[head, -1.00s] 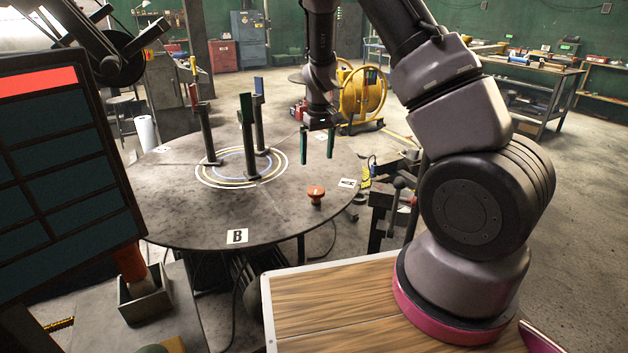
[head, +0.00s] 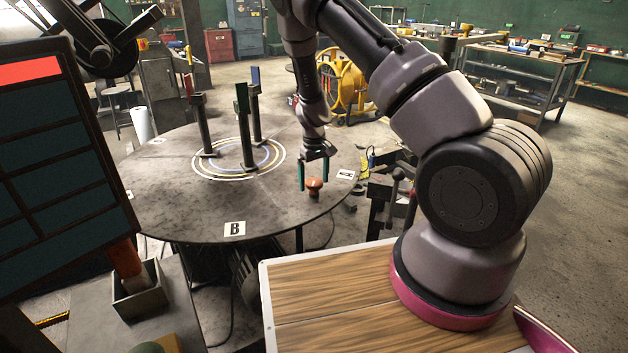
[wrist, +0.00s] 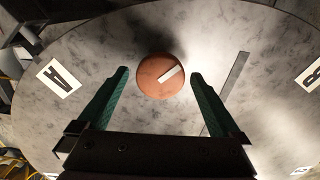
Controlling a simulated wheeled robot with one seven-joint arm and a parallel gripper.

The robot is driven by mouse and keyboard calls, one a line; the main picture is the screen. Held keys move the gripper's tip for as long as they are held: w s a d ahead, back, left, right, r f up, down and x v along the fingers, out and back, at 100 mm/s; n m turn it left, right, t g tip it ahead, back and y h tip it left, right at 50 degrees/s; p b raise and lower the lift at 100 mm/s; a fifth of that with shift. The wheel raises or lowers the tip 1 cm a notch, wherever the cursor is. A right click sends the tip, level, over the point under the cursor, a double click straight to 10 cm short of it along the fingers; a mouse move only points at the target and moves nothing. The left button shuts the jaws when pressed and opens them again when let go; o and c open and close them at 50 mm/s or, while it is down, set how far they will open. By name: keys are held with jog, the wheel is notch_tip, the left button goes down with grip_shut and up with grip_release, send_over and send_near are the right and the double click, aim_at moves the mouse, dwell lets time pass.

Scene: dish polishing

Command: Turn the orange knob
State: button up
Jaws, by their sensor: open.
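The orange knob (head: 314,186) stands on the round grey table (head: 185,215) near its right edge. In the wrist view the knob (wrist: 161,76) shows from above as a round cap with a pale slanted bar on it. My gripper (head: 313,174) is open at the knob in the head view, with its green fingers pointing down. In the wrist view the fingertips of my gripper (wrist: 159,74) lie to either side of the knob, with gaps on both sides. I cannot tell whether the tips are down to the knob's height.
Upright posts with coloured tops (head: 246,140) stand on the table inside painted rings. Label B (head: 235,229) is at the table's front edge, and label A (wrist: 58,78) is left in the wrist view. A dark screen panel (head: 55,170) stands at left.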

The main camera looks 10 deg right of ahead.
jog(key=c, duration=1.3)
jog(key=shift+m, duration=0.3)
jog(key=m, duration=0.5)
jog(key=shift+m, duration=0.3)
jog(key=m, duration=1.1)
jog(key=shift+m, duration=0.4)
jog(key=m, duration=0.5)
jog(key=shift+m, duration=0.3)
